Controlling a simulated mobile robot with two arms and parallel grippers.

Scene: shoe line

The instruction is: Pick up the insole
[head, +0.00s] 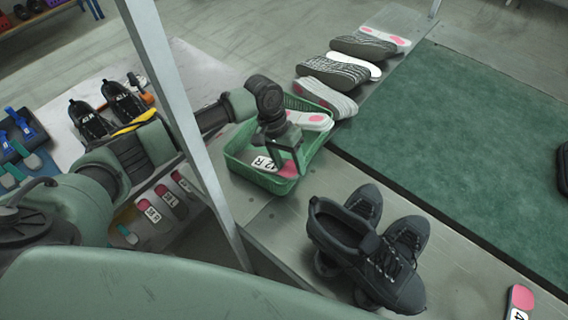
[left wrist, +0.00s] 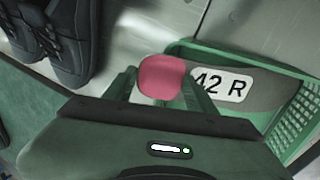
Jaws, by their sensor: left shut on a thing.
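The insole (head: 263,163) is grey with a pink end and a white label reading "42 R". It is at the near end of the green basket (head: 236,160). In the left wrist view its pink end (left wrist: 161,77) sits between the fingers of my left gripper (left wrist: 162,88), and its grey labelled part (left wrist: 262,92) reaches over the basket. My left gripper (head: 293,160) points down at the basket and is shut on the pink end. I cannot tell whether the insole still touches the basket. My right gripper is out of view.
Another white and pink insole (head: 312,120) lies at the basket's far end. Several soles (head: 335,72) line the bench behind it. Black shoes (head: 375,250) stand in front, and a labelled pink insole (head: 520,300) lies at lower right. A metal post (head: 190,120) rises beside my left arm.

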